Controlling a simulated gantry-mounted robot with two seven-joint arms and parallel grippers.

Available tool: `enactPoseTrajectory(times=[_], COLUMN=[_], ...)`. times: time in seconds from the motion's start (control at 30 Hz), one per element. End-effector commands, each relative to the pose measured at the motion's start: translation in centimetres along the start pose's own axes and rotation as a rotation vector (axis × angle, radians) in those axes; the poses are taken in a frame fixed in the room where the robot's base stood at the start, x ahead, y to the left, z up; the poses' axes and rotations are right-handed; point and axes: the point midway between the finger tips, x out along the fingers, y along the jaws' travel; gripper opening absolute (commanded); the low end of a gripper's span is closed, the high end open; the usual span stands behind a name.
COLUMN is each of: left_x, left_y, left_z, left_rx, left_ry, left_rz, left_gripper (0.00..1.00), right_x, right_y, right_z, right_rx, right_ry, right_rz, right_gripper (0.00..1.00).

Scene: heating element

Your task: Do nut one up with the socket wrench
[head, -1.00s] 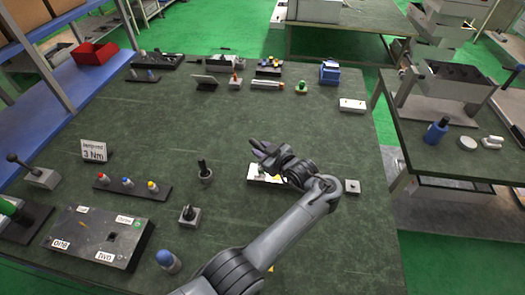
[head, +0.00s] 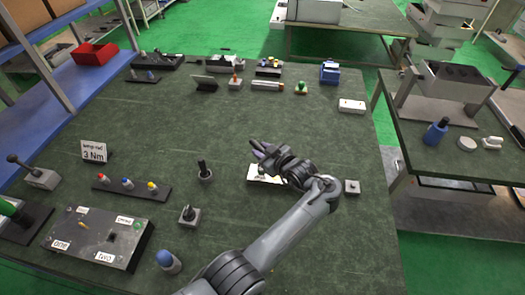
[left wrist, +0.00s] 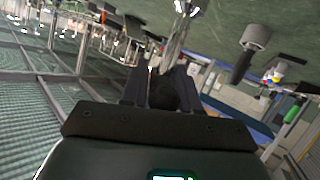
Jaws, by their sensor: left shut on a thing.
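My left gripper (head: 260,148) is over the middle of the green table, just above a white plate (head: 262,173) that it partly hides. In the left wrist view the fingers (left wrist: 172,82) are shut on a shiny metal tool (left wrist: 177,38). It may be the socket wrench, but its far end is out of view and I cannot make it out in the head view. A dark box (head: 118,262) with white labels, among them one (head: 61,245) and two (head: 104,257), stands at the table's front left, away from the gripper. The nut itself is too small to tell. My right gripper is not in view.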

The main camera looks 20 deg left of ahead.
Motion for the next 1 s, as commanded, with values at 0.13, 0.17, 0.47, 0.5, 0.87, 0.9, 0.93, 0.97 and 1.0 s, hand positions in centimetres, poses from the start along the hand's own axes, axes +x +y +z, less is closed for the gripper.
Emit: enactPoseTrajectory(times=[0.13, 0.17, 0.47, 0.5, 0.87, 0.9, 0.93, 0.97, 1.0], left_x=[0.1, 0.1, 0.4, 0.4, 0.5, 0.5, 0.5, 0.5, 0.5], left_y=[0.0, -0.1, -0.2, -0.2, -0.2, -0.2, -0.2, -0.2, -0.2], left_z=[0.2, 0.3, 0.8, 0.9, 1.1, 1.1, 1.1, 1.0, 1.0], left_rx=[0.0, 0.0, -0.001, -0.001, 0.0, 0.001, 0.002, 0.003, 0.005], left_ry=[0.001, 0.001, 0.001, 0.001, 0.0, 0.0, -0.001, -0.001, -0.002], left_rz=[0.0, 0.0, 0.0, 0.0, 0.002, 0.004, 0.006, 0.009, 0.013], left_gripper=[0.0, 0.0, 0.0, 0.0, 0.0, 0.0, 0.0, 0.0, 0.0], right_x=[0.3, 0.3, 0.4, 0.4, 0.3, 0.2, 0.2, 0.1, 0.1], right_y=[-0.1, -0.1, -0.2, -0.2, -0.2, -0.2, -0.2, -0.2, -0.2], right_z=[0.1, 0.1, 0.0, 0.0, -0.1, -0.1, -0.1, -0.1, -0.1], right_rx=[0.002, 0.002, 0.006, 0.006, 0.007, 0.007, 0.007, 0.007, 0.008], right_ry=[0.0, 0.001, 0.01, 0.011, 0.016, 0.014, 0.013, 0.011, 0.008], right_rz=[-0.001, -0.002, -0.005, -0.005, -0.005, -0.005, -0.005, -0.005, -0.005], right_gripper=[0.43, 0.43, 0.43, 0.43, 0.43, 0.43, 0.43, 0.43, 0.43])
